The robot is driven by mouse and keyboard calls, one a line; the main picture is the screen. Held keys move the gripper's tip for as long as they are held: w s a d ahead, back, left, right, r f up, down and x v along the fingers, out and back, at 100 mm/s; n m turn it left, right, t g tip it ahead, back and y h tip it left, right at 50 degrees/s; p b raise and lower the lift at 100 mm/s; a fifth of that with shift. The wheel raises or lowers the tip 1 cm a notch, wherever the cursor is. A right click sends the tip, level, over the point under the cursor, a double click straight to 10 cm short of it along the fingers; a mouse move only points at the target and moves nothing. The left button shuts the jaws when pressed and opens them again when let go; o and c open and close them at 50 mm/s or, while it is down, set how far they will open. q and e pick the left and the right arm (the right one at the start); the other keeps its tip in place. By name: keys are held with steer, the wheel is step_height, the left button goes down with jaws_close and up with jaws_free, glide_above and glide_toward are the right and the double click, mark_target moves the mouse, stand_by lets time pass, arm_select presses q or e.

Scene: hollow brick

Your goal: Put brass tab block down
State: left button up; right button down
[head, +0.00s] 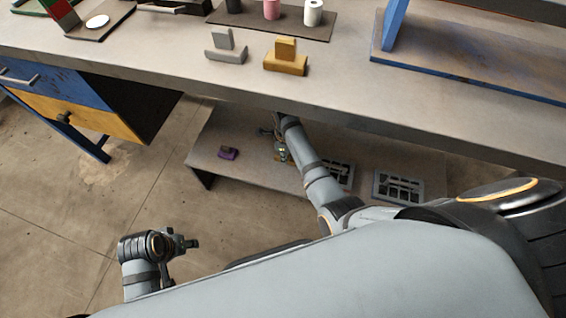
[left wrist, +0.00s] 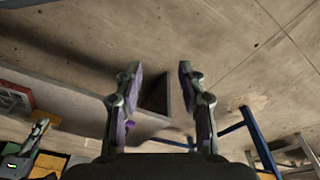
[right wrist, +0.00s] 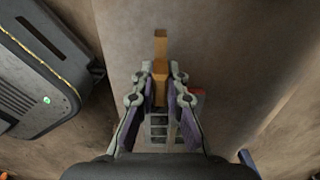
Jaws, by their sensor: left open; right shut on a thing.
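My right gripper (head: 281,145) reaches down to the low shelf under the workbench. In the right wrist view its fingers (right wrist: 160,98) are shut on a brass-coloured tab block (right wrist: 160,72). Most of the held block is hidden by the arm and gripper in the head view, and I cannot tell whether it touches the shelf (head: 245,175). My left gripper (head: 186,243) is open and empty, over the floor; its spread fingers show in the left wrist view (left wrist: 160,95).
On the workbench (head: 150,60) stand a grey tab block (head: 226,48) and a yellow tab block (head: 286,58).

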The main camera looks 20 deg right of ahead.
steer(key=shift+w+a+f, duration=0.15)
steer(key=shift+w+f, duration=0.2)
steer(key=shift+f, duration=0.1)
steer(key=shift+w+a+f+b, duration=0.1)
steer(key=shift+w+f+b, duration=0.05)
steer(key=shift+f+b, duration=0.15)
step_height(320, 180, down, 3)
steer(key=shift+r+b, duration=0.15)
steer(key=shift+b, duration=0.5)
arm_select(q)
steer(key=f, duration=0.1)
steer(key=f+t, duration=0.1)
steer(key=d+f, duration=0.1)
steer(key=shift+w+f+t+h, duration=0.25)
steer(key=shift+w+t+h, duration=0.05)
steer(key=shift+w, duration=0.05)
arm_select(e)
steer(key=shift+f, duration=0.3)
steer(key=c, duration=1.4)
jaws_free()
arm_select(q)
steer(key=shift+f, duration=0.1)
